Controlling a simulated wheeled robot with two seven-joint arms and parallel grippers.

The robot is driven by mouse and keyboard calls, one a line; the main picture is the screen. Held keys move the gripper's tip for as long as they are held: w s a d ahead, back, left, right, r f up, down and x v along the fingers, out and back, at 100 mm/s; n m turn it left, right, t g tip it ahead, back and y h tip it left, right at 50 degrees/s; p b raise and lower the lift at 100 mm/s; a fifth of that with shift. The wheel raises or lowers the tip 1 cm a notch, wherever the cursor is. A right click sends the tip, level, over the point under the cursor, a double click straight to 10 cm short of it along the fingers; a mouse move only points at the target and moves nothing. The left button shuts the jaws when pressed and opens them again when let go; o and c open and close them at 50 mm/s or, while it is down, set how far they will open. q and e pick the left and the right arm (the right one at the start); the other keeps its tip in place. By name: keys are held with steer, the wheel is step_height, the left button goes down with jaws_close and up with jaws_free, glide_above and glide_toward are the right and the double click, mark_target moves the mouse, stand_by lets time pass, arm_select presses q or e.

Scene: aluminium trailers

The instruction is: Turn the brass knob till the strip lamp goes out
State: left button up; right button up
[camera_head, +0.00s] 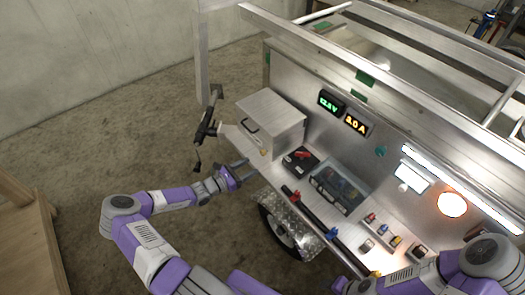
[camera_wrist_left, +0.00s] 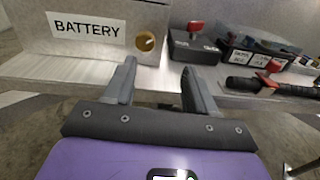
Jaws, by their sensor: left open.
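The brass knob (camera_wrist_left: 146,41) is round and sits on the front of a metal box labelled BATTERY (camera_wrist_left: 60,40), at its right end. In the head view the knob (camera_head: 264,152) is a small spot low on the box (camera_head: 272,118). My left gripper (camera_head: 243,172) is open and empty, in front of the shelf edge. In the left wrist view its fingertips (camera_wrist_left: 157,68) are apart, below the knob and not around it. The strip lamp (camera_head: 465,190) on the panel at the right is lit white.
A black box with a red switch (camera_head: 301,155) and a clear-lidded case (camera_head: 338,188) stand right of the battery box. A dark bar with coloured clips (camera_head: 310,212) runs along the shelf edge. A black clamp-like tool (camera_head: 208,122) stands at left.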

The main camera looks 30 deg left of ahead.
mark_target(262, 154)
arm_select(q)
steer(key=shift+n+t+y, duration=0.4)
steer(key=shift+n+y, duration=0.1)
steer(key=w, duration=0.2)
steer(key=w+b, duration=0.1)
steer(key=w, duration=0.1)
steer(key=w+d+b, duration=0.1)
steer(key=w, duration=0.2)
steer(key=shift+r, duration=0.3)
steer(key=shift+w, duration=0.1)
